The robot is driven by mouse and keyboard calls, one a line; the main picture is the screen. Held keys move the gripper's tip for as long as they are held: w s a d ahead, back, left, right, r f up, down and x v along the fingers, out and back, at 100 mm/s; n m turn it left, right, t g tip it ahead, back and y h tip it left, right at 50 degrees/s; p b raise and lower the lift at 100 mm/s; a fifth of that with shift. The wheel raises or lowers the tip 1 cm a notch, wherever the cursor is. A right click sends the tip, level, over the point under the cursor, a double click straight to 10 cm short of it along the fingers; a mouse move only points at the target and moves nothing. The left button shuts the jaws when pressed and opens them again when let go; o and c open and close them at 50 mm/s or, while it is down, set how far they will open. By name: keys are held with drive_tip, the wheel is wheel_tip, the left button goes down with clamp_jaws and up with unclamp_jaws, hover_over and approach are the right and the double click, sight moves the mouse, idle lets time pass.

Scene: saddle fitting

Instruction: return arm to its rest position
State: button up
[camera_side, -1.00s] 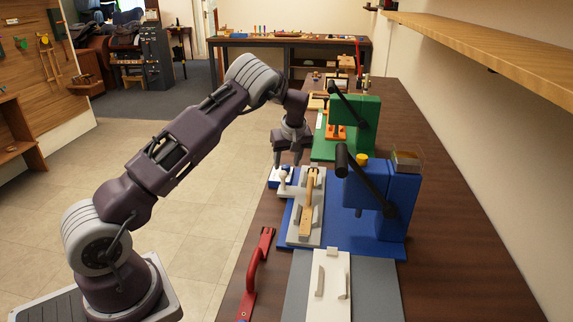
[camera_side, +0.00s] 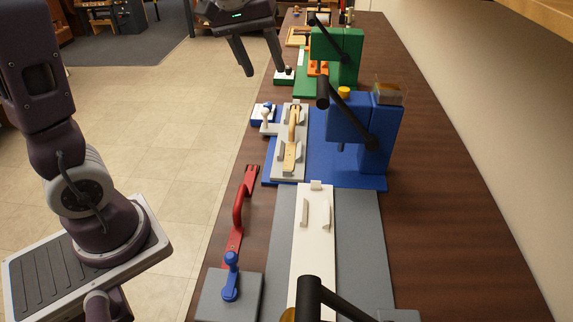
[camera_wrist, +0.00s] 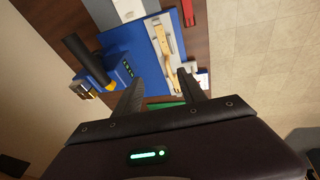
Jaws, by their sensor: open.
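My gripper (camera_side: 264,73) is at the top of the side view, raised over the left edge of the bench. Its two dark fingers point down, spread apart, with nothing between them. In the wrist view my gripper (camera_wrist: 160,80) also shows its fingers apart and empty. A wooden piece (camera_side: 292,155) lies in a grey fixture (camera_side: 277,168) on the blue base of the blue press (camera_side: 366,130). The wooden piece (camera_wrist: 163,43) also shows in the wrist view, beyond the fingers and apart from them.
The green press (camera_side: 338,52) stands farther back along the bench. A red handle (camera_side: 238,208), a white plate (camera_side: 312,240) and a blue-knobbed grey block (camera_side: 230,285) are nearer the camera. Tiled floor (camera_side: 160,120) is open left of the bench.

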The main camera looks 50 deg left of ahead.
drive_tip(key=s+d+m, duration=0.4)
drive_tip(key=s+d, duration=0.1)
drive_tip(key=s, duration=0.6)
drive_tip(key=s+d+f+m+t, duration=0.1)
drive_tip(key=s+d+m, duration=0.3)
drive_tip(key=s, duration=0.6)
drive_tip(key=shift+s+d+t, duration=0.3)
drive_tip(key=shift+s+d, duration=0.05)
